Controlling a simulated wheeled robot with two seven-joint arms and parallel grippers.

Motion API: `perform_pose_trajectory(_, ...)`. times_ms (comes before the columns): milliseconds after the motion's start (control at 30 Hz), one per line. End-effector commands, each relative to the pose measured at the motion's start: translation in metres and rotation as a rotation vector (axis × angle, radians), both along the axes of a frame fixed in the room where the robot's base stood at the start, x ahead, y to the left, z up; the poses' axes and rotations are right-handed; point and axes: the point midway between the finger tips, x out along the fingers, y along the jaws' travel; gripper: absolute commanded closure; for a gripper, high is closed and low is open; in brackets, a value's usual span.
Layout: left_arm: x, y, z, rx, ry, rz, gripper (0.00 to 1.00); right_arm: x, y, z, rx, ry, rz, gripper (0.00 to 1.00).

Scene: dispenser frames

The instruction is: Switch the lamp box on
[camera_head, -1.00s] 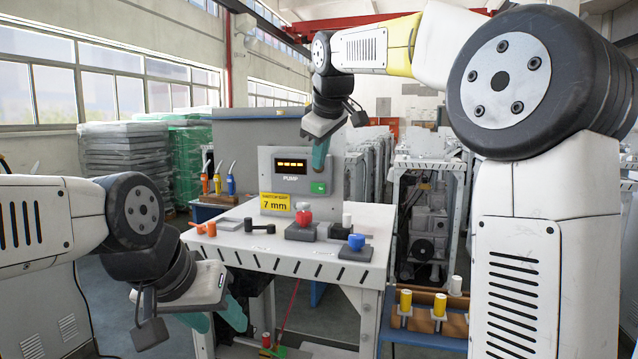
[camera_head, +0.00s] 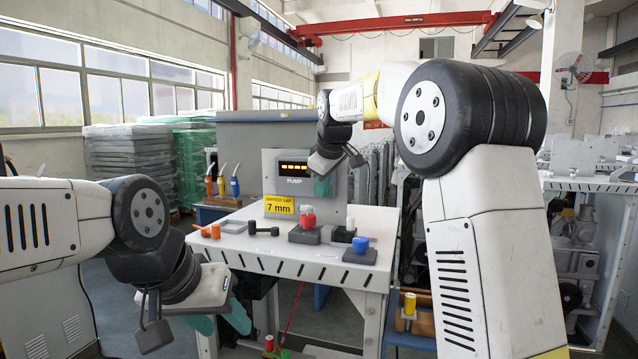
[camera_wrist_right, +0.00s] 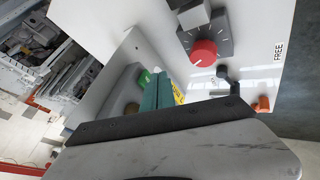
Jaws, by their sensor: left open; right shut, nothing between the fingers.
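The grey box labelled PUMP (camera_head: 283,165) stands at the back of the white bench, with a row of lit amber marks in its dark window. It appears to be the lamp box. A green switch part shows in the right wrist view (camera_wrist_right: 145,77), close beside the teal finger. My right gripper (camera_head: 322,187) is shut and empty, pointing down in front of the box's right side and hiding the switch in the head view. I cannot tell whether it touches. My left gripper (camera_head: 222,322) is open and empty, low in front of the bench's left side.
A yellow sign reading 7 mm (camera_head: 279,206) is at the box's foot. On the white bench (camera_head: 310,266) are a red knob on a dark base (camera_head: 307,217), a blue knob (camera_head: 360,245), a black handle (camera_head: 263,229) and an orange handle (camera_head: 210,231).

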Motion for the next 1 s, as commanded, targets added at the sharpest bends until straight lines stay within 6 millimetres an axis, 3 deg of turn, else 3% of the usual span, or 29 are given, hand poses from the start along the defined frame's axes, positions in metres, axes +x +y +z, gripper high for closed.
perform_pose_trajectory(167, 0.000, 0.000, 0.000, 0.000, 0.000, 0.000, 0.53, 0.011, -0.005, 0.000, 0.000, 0.001, 0.001, 1.00)
perform_pose_trajectory(567, 0.000, 0.000, 0.000, 0.000, 0.000, 0.000, 0.53, 0.012, -0.007, 0.000, 0.000, 0.001, 0.006, 1.00)
perform_pose_trajectory(1000, 0.000, 0.000, 0.000, 0.000, 0.000, 0.000, 0.53, 0.021, -0.014, 0.000, -0.003, -0.001, 0.129, 1.00)
